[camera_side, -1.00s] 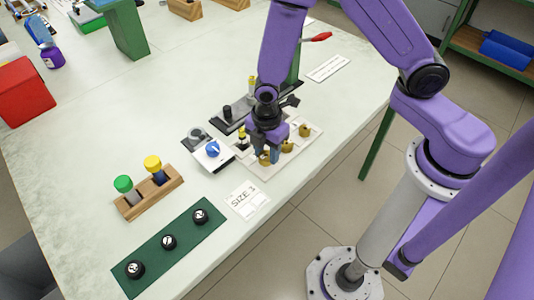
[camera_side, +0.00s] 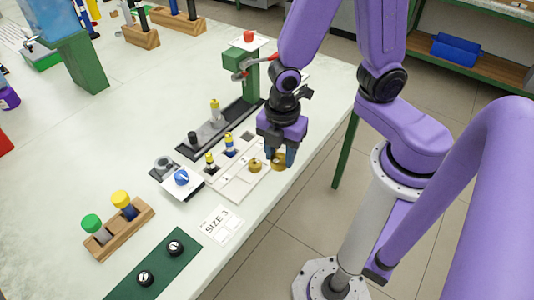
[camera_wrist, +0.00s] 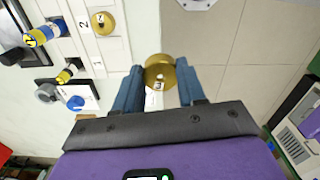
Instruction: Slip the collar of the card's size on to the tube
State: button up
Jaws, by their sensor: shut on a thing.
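My gripper (camera_side: 281,160) is shut on a brass collar (camera_wrist: 160,72), held between its blue fingers; it also shows in the side view (camera_side: 277,162). The hole of the collar faces the wrist camera. Another brass collar (camera_side: 254,165) sits on the white tray (camera_side: 229,187), beside the printed 2 in the wrist view (camera_wrist: 103,23). The place by the printed 1 shows no collar. The card (camera_side: 217,226) reads SIZE 3 and lies on the table. A grey upright piece with a yellow top (camera_side: 215,110) stands on a black rail; I cannot tell whether it is the tube.
A green stand (camera_side: 246,75) with a red lever rises behind my gripper. A wooden block (camera_side: 119,230) and a green mat (camera_side: 155,268) lie nearer. The table edge is close at right.

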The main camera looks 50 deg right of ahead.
jog(key=shift+s+d+r, duration=0.55)
jog(key=shift+s+r, duration=0.1)
jog(key=shift+s, duration=0.6)
notch_tip(320, 180, up, 2)
jog(key=m, duration=0.9)
send_over(216, 101)
jog(key=shift+w+r, duration=0.1)
jog(key=shift+r, duration=0.05)
jog(key=shift+a+f, duration=0.1)
jog(key=shift+f, duration=2.05)
jog(key=shift+f, duration=0.75)
jog(key=o, duration=1.4)
jog(key=shift+o, duration=0.2)
